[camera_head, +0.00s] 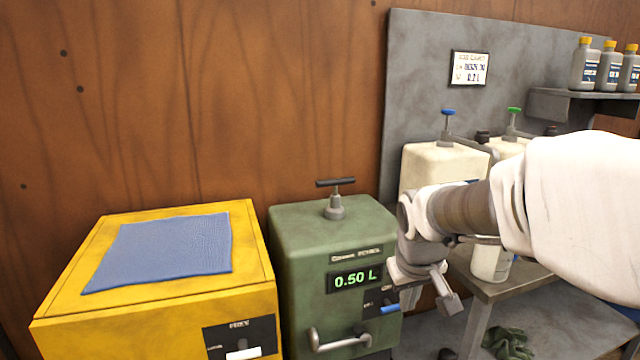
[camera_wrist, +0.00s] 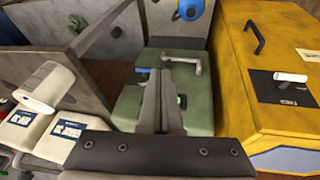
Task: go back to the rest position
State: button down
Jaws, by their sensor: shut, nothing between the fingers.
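My gripper (camera_head: 446,296) hangs in front of the right side of the green petrol tank (camera_head: 300,240) in the head view. Its fingers are together with nothing between them. In the wrist view my gripper (camera_wrist: 162,90) also shows shut, its fingers lying across the view of the green tank (camera_wrist: 190,70). The fingers hide part of the tank's front in the wrist view.
A yellow box (camera_head: 160,325) with a blue cloth (camera_head: 165,250) stands left of the tank. Cream canisters (camera_head: 440,165) with blue and green taps stand behind my arm on a bench (camera_head: 490,287). Bottles (camera_head: 585,68) line a shelf at upper right. A dark green glove (camera_head: 508,343) lies low down.

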jog(key=s+a+r+m+t+y, duration=0.1)
jog(key=s+r, duration=0.1)
jog(key=s, duration=0.7)
jog(key=s+r+m, duration=0.1)
jog(key=s+r, duration=0.1)
jog(key=s, duration=0.8)
notch_tip(320, 180, up, 14)
jog(key=p, duration=1.4)
jog(key=shift+s+a+p, duration=0.15)
jog(key=shift+s+p, duration=0.1)
jog(key=shift+p, duration=0.05)
